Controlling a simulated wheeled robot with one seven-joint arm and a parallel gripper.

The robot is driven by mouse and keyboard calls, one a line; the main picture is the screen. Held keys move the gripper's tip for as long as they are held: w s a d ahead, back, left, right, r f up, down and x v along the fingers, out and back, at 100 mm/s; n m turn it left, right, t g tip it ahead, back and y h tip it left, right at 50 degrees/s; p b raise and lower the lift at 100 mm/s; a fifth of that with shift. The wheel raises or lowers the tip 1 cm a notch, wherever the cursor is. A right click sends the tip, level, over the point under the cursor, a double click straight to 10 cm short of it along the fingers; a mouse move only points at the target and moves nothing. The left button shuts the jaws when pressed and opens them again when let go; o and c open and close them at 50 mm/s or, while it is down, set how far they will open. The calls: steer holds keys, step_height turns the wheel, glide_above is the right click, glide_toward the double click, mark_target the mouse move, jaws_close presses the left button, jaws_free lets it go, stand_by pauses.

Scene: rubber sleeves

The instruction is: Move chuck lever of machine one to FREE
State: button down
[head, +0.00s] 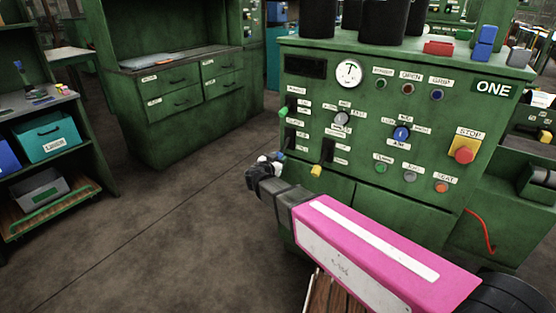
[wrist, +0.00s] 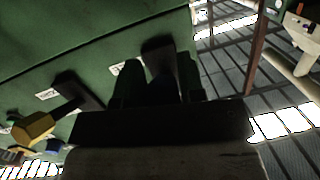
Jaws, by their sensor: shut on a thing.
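Machine one (head: 405,105) is a green cabinet marked ONE. At the left of its panel are several slots with levers. The small labels are too blurred to tell which is the chuck lever or where FREE lies. My gripper (head: 268,163) is at the panel's lower left.
A red STOP button (head: 463,152) and several knobs and buttons are on the panel's right. Black cylinders (head: 375,18) and coloured blocks stand on top. A shelf with a teal bin (head: 47,137) is at the left. The floor (head: 165,220) left of my arm is clear.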

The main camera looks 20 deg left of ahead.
steer(key=c, duration=0.7)
jaws_free()
steer(key=shift+c, duration=0.2)
steer(key=v, duration=1)
steer(key=shift+s, duration=0.35)
